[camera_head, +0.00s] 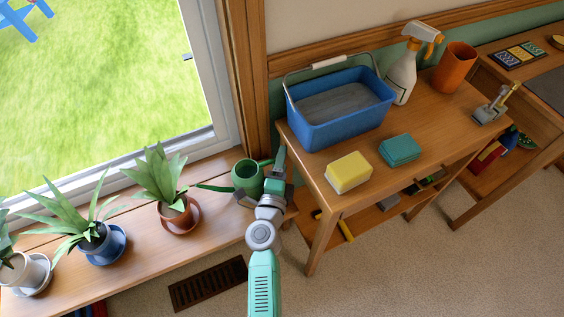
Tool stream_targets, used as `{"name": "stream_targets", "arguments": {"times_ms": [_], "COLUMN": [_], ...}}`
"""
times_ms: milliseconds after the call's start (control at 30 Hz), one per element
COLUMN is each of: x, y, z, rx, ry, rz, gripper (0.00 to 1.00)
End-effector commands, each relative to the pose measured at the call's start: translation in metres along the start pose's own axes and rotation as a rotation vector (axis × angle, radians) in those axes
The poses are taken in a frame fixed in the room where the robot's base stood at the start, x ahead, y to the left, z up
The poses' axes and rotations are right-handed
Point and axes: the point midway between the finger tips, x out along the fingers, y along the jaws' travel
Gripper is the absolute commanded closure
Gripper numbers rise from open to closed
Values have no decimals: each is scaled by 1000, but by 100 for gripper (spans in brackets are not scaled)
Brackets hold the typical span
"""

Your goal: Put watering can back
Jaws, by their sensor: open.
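The green watering can (246,175) stands at the right end of the wooden window bench (190,252). Its spout points left, and its handle side faces right toward my arm. My gripper (270,184) is open beside the can's right side, very close to it. The hand and wrist cover part of the can's right side and the bench end. I cannot tell whether the fingers touch the can or surround its handle.
Potted plants (178,212) on saucers line the bench to the left. A wooden table (440,135) at the right holds a blue bucket (322,132), yellow sponge (348,172), teal sponge (399,150), spray bottle (403,78) and orange pot (455,68). A floor vent (208,284) lies below the bench.

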Motion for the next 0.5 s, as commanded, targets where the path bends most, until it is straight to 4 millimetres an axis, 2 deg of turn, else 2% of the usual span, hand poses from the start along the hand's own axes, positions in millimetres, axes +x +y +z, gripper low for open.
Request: {"name": "stream_targets", "arguments": {"times_ms": [300, 500], "x": [-75, -108], "y": [-5, -2], "z": [0, 0], "rx": [-3, -1], "ry": [-2, -1], "rz": [3, 1], "gripper": [31, 31]}}
